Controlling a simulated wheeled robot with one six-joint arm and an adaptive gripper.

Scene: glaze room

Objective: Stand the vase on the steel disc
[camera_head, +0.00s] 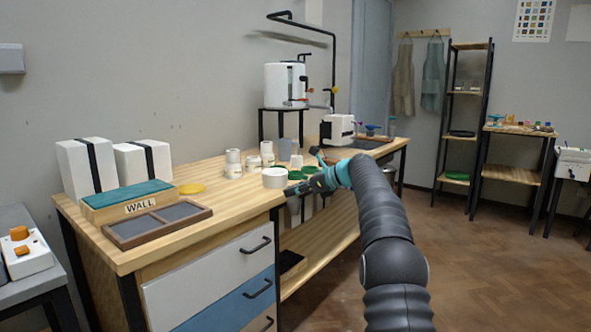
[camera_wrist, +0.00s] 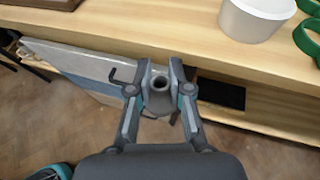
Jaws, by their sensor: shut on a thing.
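My gripper (camera_wrist: 158,72) is shut on a grey vase (camera_wrist: 160,101) in the wrist view. The vase's round dark mouth faces the camera, and the fingers close on both sides of its upper part. Its lower part is mostly hidden. In the head view my gripper (camera_head: 312,186) is at the front edge of the wooden bench; the vase cannot be made out clearly there. In the wrist view the vase is in front of the bench edge, with floor and drawer fronts behind it. I cannot pick out the steel disc in either view.
The bench (camera_head: 236,196) carries a white tub (camera_head: 275,178), several white jars (camera_head: 233,163), green rings (camera_wrist: 304,40), a yellow disc (camera_head: 191,188), a dark two-part tray (camera_head: 158,224) and a block marked WALL (camera_head: 127,207). Bare wood shows between tray and tub. Open floor lies right.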

